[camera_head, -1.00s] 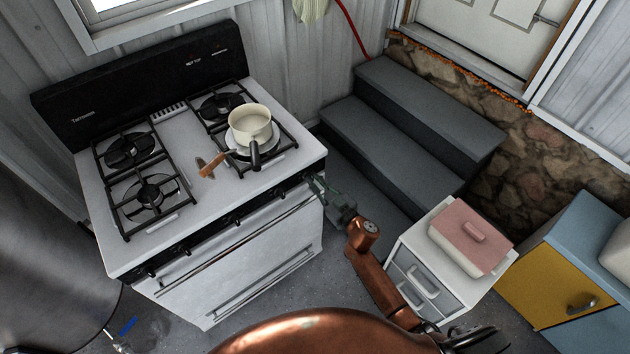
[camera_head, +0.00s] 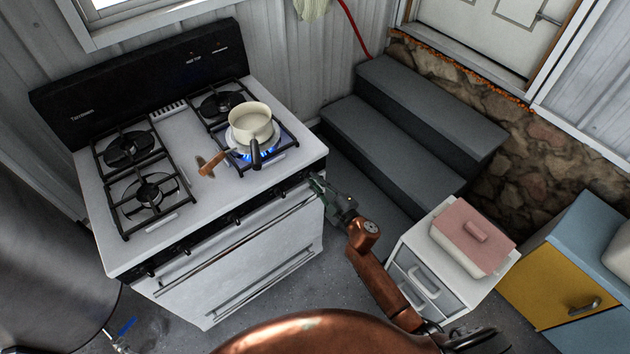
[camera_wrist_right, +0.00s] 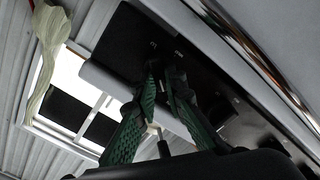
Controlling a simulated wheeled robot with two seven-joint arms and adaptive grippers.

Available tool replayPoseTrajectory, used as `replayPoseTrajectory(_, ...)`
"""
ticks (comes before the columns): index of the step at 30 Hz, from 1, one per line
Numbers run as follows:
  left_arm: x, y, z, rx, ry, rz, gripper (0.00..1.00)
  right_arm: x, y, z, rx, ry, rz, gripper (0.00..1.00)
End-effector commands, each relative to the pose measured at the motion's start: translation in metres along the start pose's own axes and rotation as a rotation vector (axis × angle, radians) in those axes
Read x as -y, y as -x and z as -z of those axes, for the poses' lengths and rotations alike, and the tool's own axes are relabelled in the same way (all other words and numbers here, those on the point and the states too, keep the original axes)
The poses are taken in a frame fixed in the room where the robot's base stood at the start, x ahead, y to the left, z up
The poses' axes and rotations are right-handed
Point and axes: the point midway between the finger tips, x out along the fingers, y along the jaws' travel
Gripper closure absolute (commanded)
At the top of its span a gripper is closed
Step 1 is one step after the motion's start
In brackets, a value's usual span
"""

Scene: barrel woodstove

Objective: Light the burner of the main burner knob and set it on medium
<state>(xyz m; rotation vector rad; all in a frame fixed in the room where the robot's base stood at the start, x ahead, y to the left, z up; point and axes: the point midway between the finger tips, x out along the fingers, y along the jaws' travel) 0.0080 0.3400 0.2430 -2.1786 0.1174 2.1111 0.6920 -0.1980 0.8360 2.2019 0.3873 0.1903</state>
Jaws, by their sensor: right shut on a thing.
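The white stove (camera_head: 200,256) stands at left with a row of dark knobs along its front edge. A blue flame (camera_head: 268,153) burns at its front right burner, under a cream pot (camera_head: 251,121) with a dark handle. My right gripper (camera_head: 318,184) is at the right end of the knob row, shut on a knob there. The fingers hide most of this knob, so its angle cannot be read. In the right wrist view the green fingers (camera_wrist_right: 163,70) close together against the dark knob panel (camera_wrist_right: 190,62). My left gripper is out of view.
A wooden-handled utensil (camera_head: 212,164) lies on the stovetop left of the pot. Grey steps (camera_head: 420,115) rise behind my right arm. A white drawer cabinet with a pink-lidded dish (camera_head: 474,238) stands at right. A large grey cylinder (camera_head: 45,255) is at left.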

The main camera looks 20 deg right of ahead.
Motion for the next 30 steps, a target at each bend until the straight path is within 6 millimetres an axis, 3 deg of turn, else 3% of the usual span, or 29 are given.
replayPoseTrajectory(19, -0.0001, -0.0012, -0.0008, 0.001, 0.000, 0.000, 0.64, 0.0013, 0.0005, -0.0009, 0.002, 0.048, 0.002, 1.00)
replayPoseTrajectory(20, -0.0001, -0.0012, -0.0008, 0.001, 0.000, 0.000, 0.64, 0.0013, 0.0005, -0.0009, 0.002, 0.048, 0.002, 0.88)
replayPoseTrajectory(21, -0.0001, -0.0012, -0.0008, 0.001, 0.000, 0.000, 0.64, 0.0013, 0.0005, -0.0008, 0.002, 0.048, 0.002, 0.85)
replayPoseTrajectory(27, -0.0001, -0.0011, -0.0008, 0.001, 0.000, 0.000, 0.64, 0.0009, 0.0002, -0.0004, 0.001, 0.047, 0.001, 0.72)
replayPoseTrajectory(30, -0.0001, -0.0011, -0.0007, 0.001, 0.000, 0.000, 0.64, 0.0007, 0.0001, -0.0003, 0.001, 0.047, 0.001, 0.72)
